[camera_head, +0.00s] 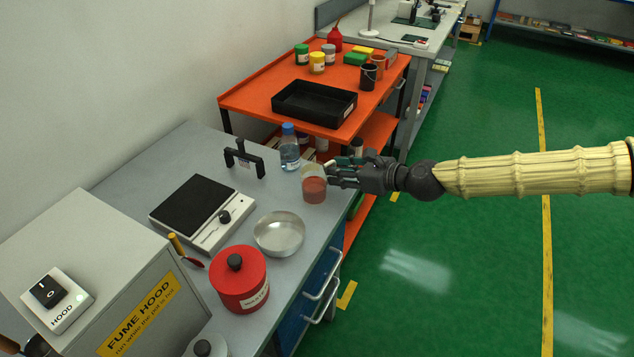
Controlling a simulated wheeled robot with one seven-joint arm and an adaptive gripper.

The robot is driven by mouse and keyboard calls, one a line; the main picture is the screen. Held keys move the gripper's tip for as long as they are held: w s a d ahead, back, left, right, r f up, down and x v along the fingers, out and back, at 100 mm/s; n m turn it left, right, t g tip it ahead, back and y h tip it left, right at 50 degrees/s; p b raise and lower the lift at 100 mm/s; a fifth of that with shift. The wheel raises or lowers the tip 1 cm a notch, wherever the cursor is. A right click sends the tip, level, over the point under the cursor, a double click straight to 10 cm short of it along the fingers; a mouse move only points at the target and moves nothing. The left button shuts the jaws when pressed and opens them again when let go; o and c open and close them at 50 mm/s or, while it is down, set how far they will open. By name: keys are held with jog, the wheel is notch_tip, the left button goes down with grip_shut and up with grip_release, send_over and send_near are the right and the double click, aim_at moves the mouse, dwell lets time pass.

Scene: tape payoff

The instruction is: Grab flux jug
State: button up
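A small clear jug with reddish-orange contents (314,189) stands upright on the grey bench, near its right edge. I take it to be the flux jug; no label on it can be read. My gripper (334,174) reaches in from the right, level with the jug's upper part. Its fingertips are right beside the jug's right side and overlap it in the picture. Whether they touch the jug or close on a handle cannot be told. Any handle on that side is hidden by the fingers.
A blue-capped bottle (289,148) stands just behind the jug. A black clamp-like stand (244,160), a hot plate (196,208), a metal dish (279,234) and a red lidded pot (239,280) are on the bench. An orange cart (250,97) stands behind.

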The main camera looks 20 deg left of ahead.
grip_shut()
jog(key=shift+r, duration=0.15)
